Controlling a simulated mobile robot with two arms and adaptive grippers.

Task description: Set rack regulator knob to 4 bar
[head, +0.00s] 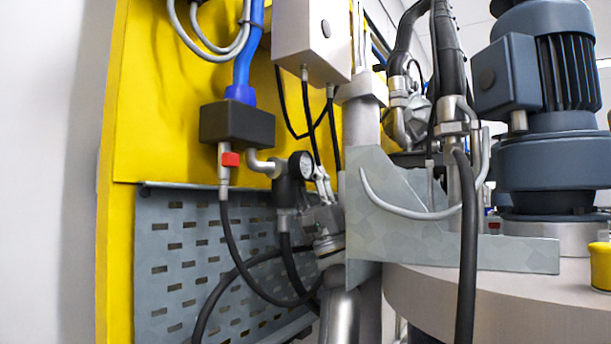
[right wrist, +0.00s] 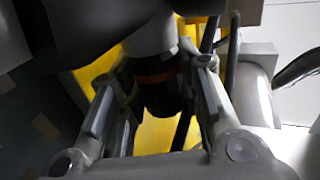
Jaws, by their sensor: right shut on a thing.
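The rack regulator (head: 288,191) is a dark body on the yellow rack with a round white-faced pressure gauge (head: 301,165); the gauge reading is too small to make out. My right gripper (head: 318,182) comes up from below and reaches the regulator from its right side. In the right wrist view its fingers (right wrist: 163,78) are shut on the dark regulator knob (right wrist: 163,97), one finger on each side. An orange-brown ring shows on the knob. In the head view the knob is hidden behind the fingers. My left gripper is not in view.
Black hoses (head: 236,245) loop below, before a grey perforated panel (head: 165,270). A metal bracket (head: 410,230) and a drum lid (head: 530,290) with a motor (head: 550,110) stand close at right.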

